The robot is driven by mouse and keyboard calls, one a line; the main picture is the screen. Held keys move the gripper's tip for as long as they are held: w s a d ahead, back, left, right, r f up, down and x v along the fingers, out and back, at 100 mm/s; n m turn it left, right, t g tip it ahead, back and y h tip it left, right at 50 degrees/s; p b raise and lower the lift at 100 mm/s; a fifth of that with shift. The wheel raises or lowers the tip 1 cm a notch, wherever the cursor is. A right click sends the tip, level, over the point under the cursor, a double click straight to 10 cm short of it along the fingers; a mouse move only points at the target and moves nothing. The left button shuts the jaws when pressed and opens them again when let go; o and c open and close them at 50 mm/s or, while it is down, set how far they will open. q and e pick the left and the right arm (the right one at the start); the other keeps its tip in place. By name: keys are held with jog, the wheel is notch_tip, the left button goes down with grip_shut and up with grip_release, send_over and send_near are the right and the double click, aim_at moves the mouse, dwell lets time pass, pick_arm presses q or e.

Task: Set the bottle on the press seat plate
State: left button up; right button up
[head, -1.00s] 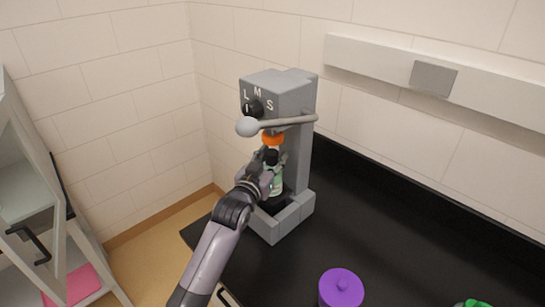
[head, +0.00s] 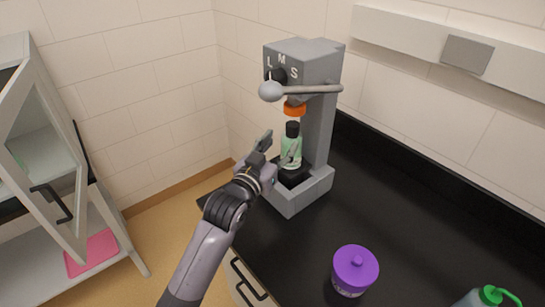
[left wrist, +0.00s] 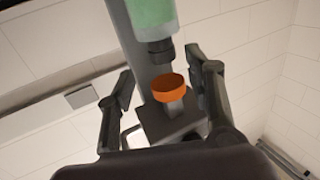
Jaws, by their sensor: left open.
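The bottle (head: 291,150), pale green with a black cap, stands upright in the grey press (head: 318,120), below its orange cup (head: 294,109). The press seat plate is mostly hidden; the bottle appears to rest on the dark seat (head: 294,178) within the grey base walls. My left gripper (head: 272,152) is open, just left of the bottle and apart from it. In the left wrist view, the bottle (left wrist: 153,18) and the orange cup (left wrist: 169,88) show between and beyond the open fingers (left wrist: 165,90). My right gripper is not in view.
The press lever with a grey ball (head: 271,91) extends above my left gripper. A purple-lidded jar (head: 354,270) and a green-topped bottle (head: 487,298) stand on the black counter (head: 420,220). A cabinet with an open glass door (head: 45,150) stands at left.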

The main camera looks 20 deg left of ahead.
pick_arm(q)
jog(key=shift+s+a, duration=0.15)
jog(key=shift+s, duration=0.75)
jog(key=shift+s+a, duration=0.15)
jog(key=shift+s, duration=0.7)
